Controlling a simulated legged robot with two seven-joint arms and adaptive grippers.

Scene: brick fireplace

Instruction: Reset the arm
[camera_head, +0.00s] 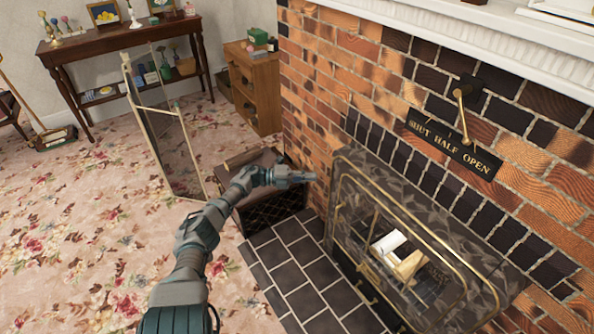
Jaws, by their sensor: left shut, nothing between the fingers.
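My left arm reaches in from the bottom of the picture. Its gripper (303,177) is shut and empty, held in the air in front of the left edge of the fireplace. A dark box with a mesh front (272,211) stands behind and below the gripper and is partly hidden by it. The fireplace (347,166) has a dark marbled surround and a brass-edged glass front, with pale logs or rolls (390,243) showing behind it. My right gripper is not in the picture.
A brass lever (461,107) sits on the brick wall above a plaque (453,149) reading "SHUT HALF OPEN". A folding screen (165,130) stands on the floral carpet (85,220). A wooden cabinet (255,85) and a side table (115,42) stand behind. The carpet at left is clear.

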